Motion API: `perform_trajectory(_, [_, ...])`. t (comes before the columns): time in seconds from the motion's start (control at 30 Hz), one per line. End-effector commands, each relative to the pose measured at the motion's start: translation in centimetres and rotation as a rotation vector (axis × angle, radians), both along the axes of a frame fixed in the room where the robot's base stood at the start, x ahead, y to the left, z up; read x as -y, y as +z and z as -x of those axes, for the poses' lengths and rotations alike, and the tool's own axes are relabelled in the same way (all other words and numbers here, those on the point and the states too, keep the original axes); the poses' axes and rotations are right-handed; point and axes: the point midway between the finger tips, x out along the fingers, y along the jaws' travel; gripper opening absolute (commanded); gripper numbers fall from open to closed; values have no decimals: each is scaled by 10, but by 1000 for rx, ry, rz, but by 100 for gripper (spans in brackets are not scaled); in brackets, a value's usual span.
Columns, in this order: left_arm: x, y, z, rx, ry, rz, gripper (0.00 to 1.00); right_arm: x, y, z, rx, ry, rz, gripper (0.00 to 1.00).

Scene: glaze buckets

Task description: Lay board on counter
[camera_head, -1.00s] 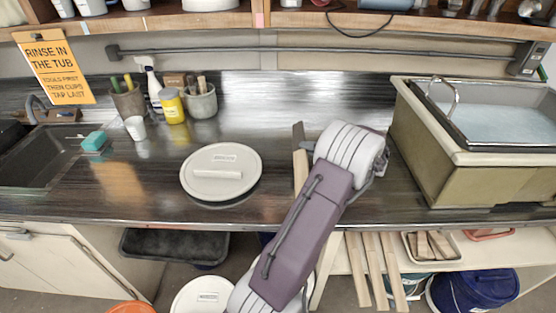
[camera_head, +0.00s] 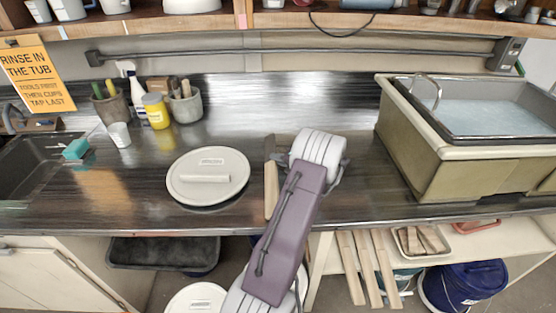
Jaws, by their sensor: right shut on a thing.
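A narrow pale wooden board (camera_head: 271,190) shows just left of my right arm, over the middle of the counter (camera_head: 340,205), its long side running front to back. My right gripper (camera_head: 281,160) is shut on it; the wrist hides the fingers and much of the board. I cannot tell whether the board touches the counter or is held just above it. My left gripper is not in view.
A round cream lid (camera_head: 232,165) with a handle lies just left of the board. A large tub (camera_head: 420,160) of water stands at the right. Cups and bottles stand at the back left. Several boards (camera_head: 365,265) lean on the shelf below.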

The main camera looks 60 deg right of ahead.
Motion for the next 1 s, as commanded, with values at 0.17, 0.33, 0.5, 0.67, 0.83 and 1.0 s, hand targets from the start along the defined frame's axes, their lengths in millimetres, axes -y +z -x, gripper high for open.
perform_trajectory(0.17, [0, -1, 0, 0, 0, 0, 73, 0, -3, 0, 0, 0, 0, 21])
perform_trajectory(0.33, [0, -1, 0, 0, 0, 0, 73, 0, -3, 0, 0, 0, 0, 21])
perform_trajectory(0.5, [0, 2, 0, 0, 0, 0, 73, 0, 3, 0, 0, 0, 1, 21])
perform_trajectory(0.67, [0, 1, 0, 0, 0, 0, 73, -11, 15, 30, 0, -4, 1, 21])
perform_trajectory(0.83, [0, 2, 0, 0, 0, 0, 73, -27, 33, 68, 0, -4, 1, 21])
perform_trajectory(1.0, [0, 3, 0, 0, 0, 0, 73, -38, 45, 93, 0, -2, 1, 21])
